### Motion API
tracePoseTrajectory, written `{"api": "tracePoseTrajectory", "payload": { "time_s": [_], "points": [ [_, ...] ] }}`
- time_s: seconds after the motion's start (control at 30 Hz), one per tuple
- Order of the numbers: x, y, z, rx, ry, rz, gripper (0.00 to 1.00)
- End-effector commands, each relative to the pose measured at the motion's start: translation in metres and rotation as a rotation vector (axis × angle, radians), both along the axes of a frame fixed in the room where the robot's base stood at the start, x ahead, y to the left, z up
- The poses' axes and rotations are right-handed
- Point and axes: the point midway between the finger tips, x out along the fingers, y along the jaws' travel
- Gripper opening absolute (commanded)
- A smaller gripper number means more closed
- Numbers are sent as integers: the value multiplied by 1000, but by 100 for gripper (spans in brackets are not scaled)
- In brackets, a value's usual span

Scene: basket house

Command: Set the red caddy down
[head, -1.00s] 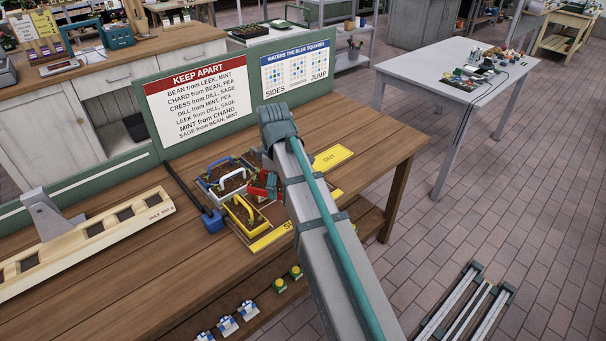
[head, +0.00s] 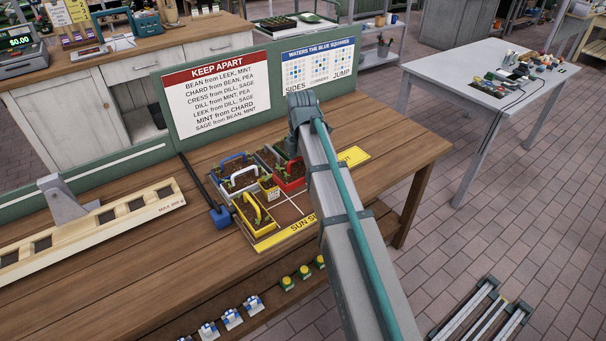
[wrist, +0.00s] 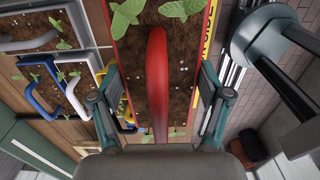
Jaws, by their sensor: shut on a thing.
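The red caddy (head: 291,184) shows in the head view at the right rear of the caddy group, partly hidden behind my arm. In the wrist view the red caddy (wrist: 208,36) holds dark soil and green seedlings. Its arched red handle runs between the two fingers of my gripper (wrist: 158,105), which is shut on it. My gripper is hidden behind my arm in the head view. The caddy is at or just above the marked tray (head: 283,217); I cannot tell whether it touches.
A yellow caddy (head: 240,205), a white-handled caddy (head: 243,170) and a blue-handled caddy (head: 232,157) stand close on the left. A small labelled pot (head: 269,191) stands between yellow and red. Front right tray squares are bare. A yellow OUT card (head: 354,155) lies right.

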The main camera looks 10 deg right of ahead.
Motion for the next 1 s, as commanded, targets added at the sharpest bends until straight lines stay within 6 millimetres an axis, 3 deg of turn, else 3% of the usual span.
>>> {"api": "tracePoseTrajectory", "payload": {
  "time_s": [0.03, 0.2, 0.4, 0.83, 1.0],
  "points": [
    [17, -3, -2, 0, 2, -2, 30],
    [54, -12, -19, 0, 2, -3, 30],
    [78, -19, -53, 0, 2, -2, 30],
    [100, -24, -82, 0, 0, -3, 30],
    [97, -24, -101, 1, 1, -3, 30]
  ]
}}
